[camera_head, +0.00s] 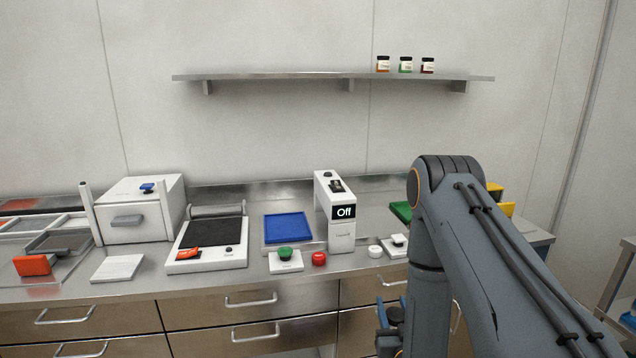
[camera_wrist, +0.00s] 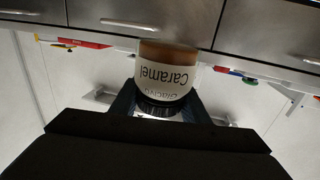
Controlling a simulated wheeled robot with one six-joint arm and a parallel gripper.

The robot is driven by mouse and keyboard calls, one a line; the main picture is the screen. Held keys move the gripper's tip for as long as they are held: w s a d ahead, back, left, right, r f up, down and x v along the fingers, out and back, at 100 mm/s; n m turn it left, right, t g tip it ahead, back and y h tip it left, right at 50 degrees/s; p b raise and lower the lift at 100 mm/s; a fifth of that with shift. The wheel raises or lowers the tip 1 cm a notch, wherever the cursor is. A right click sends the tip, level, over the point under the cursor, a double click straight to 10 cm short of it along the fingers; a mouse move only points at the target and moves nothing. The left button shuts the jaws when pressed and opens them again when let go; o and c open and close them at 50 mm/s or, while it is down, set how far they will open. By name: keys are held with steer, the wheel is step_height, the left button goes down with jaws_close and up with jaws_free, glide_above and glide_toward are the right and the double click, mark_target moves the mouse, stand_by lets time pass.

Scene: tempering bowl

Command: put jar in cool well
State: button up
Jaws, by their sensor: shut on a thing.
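The jar (camera_wrist: 166,76) is held in my gripper (camera_wrist: 158,107) in the wrist view. It has a white label reading "Caramel", a brown band and a dark lid, and the label text appears upside down there. The dark fingers are shut on the jar at its lid end. In the head view my gripper (camera_head: 391,322) is partly visible low beside my arm, in front of the drawers, and the jar cannot be made out. I cannot identify the cool well in either view; my arm covers part of the counter's right side.
The steel counter holds a white box (camera_head: 130,208), a scale-like device (camera_head: 212,240), a blue tray (camera_head: 288,228), a white machine reading "Off" (camera_head: 336,225), and a red button (camera_head: 319,258). Several small jars stand on the wall shelf (camera_head: 280,76). Drawers with handles (camera_head: 252,301) face me.

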mark_target(395, 322)
step_height(395, 322, down, 4)
steer(key=w+b, duration=0.1)
steer(key=b, duration=0.2)
steer(key=s, duration=0.1)
steer(key=s+r, duration=0.1)
steer(key=s, duration=0.1)
steer(key=s+r, duration=0.1)
steer(key=s, duration=0.1)
steer(key=shift+r, duration=0.2)
steer(key=shift+a, duration=0.1)
